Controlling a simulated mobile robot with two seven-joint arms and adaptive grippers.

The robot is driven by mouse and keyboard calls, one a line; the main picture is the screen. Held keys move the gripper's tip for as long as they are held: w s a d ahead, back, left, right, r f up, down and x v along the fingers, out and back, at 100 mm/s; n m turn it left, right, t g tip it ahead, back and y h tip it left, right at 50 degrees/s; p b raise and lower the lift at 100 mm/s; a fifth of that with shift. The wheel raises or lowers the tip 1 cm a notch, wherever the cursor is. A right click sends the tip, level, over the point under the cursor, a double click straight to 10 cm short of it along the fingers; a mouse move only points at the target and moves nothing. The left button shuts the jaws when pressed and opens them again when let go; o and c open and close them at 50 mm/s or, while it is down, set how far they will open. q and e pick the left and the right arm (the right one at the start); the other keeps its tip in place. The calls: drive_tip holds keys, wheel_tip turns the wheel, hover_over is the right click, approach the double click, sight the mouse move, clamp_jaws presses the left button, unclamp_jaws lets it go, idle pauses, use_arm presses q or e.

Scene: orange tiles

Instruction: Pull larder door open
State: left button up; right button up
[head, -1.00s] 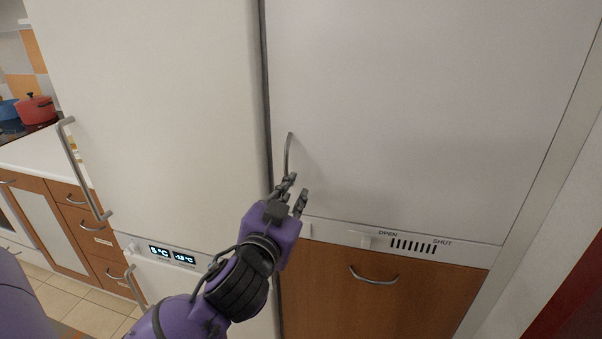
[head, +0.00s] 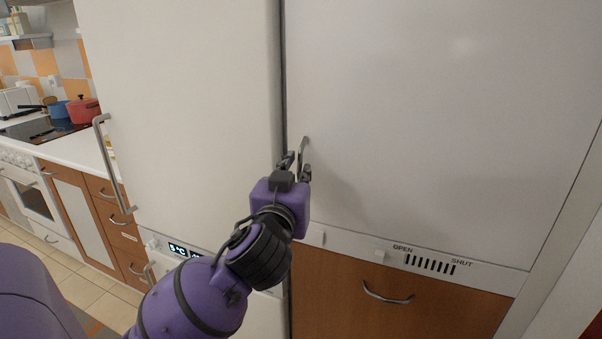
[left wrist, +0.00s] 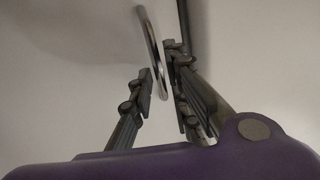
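The larder door (head: 430,120) is the large white panel right of the dark vertical gap in the head view, and it is shut. Its curved metal handle (head: 305,148) is near the door's left edge, partly hidden by my gripper. My left gripper (head: 297,166) is at the handle with its fingers apart. In the left wrist view the handle (left wrist: 152,52) reaches down between the two open fingertips (left wrist: 158,88). The fingers are not closed on it; I cannot tell whether either touches it. My right gripper is in neither view.
A white fridge (head: 185,110) with a long handle (head: 112,165) stands left of the larder. A wooden drawer (head: 400,295) with a handle is below the larder door. A counter with a red pot (head: 84,110) is at the far left.

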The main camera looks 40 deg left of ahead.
use_arm(q)
drive_tip(key=shift+x, duration=1.15)
clamp_jaws()
